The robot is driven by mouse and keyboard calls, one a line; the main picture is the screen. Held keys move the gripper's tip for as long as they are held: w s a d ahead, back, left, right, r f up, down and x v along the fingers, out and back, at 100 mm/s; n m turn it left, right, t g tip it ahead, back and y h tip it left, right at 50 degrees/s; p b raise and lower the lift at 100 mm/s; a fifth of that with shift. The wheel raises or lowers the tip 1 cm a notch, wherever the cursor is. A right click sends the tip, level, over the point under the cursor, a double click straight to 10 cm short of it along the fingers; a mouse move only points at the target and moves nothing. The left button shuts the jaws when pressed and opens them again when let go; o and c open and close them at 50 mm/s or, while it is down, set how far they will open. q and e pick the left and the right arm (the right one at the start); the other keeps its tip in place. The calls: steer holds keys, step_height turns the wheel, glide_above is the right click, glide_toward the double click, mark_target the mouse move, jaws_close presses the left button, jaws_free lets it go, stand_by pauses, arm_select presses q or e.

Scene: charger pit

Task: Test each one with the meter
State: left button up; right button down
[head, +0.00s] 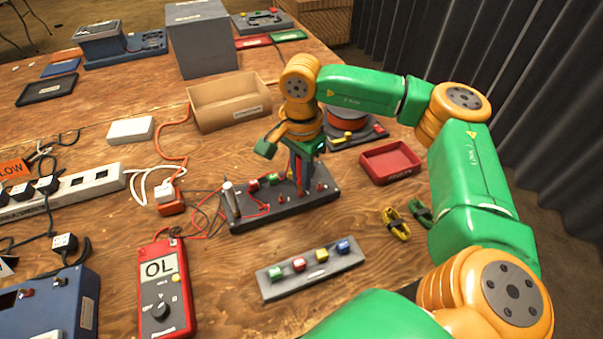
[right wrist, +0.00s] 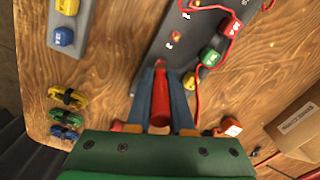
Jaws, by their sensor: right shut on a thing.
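My right gripper (head: 302,183) points down over the right part of the dark test board (head: 250,222). It is shut on a slim red piece, seemingly a red probe, which shows between the fingers in the right wrist view (right wrist: 160,103). A dark probe (head: 231,200) stands upright at the board's left end. A green block and a red block (head: 254,185) sit near the board's back edge, with red wire around them. The red meter (head: 165,288) reads OL. A grey tray (head: 290,289) holds green, red, yellow and blue blocks. My left gripper is out of view.
An empty red tray (head: 389,163) lies right of the board, with yellow and green cable bundles (head: 397,224) in front of it. A cardboard box (head: 229,103) stands behind. A power strip (head: 75,190) and blue box (head: 50,308) fill the left side.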

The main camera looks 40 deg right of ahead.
steer(key=shift+f+b, duration=0.8)
steer(key=shift+f, duration=0.15)
stand_by(1.1)
steer(key=shift+c, duration=2)
jaws_free()
steer(key=shift+r, duration=0.1)
step_height(320, 180, up, 8)
steer(key=p, duration=0.6)
steer(key=shift+f, duration=0.3)
